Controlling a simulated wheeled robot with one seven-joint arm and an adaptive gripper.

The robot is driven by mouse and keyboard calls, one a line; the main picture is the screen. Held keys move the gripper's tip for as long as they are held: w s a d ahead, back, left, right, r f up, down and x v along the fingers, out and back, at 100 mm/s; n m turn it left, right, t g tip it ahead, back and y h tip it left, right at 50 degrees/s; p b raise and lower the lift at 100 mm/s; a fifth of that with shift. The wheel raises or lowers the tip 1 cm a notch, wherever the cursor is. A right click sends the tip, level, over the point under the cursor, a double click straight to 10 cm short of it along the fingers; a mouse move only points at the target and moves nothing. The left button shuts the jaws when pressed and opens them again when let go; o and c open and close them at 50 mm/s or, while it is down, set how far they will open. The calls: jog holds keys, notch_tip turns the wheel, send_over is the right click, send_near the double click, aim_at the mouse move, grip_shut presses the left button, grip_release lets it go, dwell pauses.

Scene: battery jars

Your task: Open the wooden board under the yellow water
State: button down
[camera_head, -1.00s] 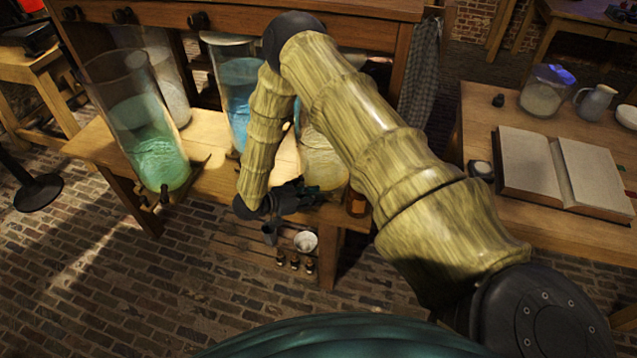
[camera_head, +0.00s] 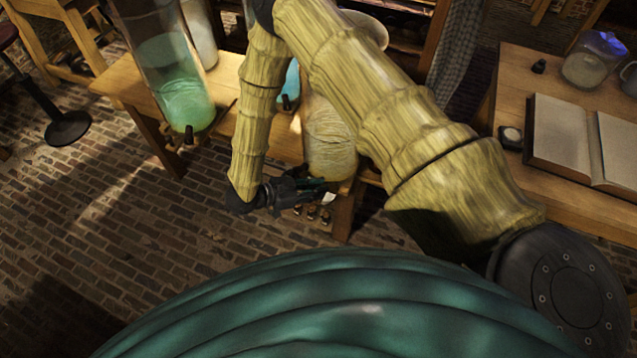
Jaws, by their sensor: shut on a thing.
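The jar of yellow water (camera_head: 330,138) stands near the front edge of the wooden bench, partly behind my arm. My gripper (camera_head: 318,190) is low at the jar's base, in front of the bench edge. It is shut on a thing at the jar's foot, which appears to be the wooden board. The board itself is mostly hidden by my dark fingers, so I cannot tell its position.
A jar of green water (camera_head: 187,100) stands on the bench (camera_head: 128,80) to the left, with a blue one (camera_head: 292,82) partly hidden behind my arm. A table with an open book (camera_head: 560,135) is at right. The brick floor (camera_head: 120,210) at left is clear.

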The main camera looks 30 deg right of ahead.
jog(key=shift+a, duration=0.1)
jog(key=c, duration=1.6)
grip_release()
jog(key=v, duration=1.2)
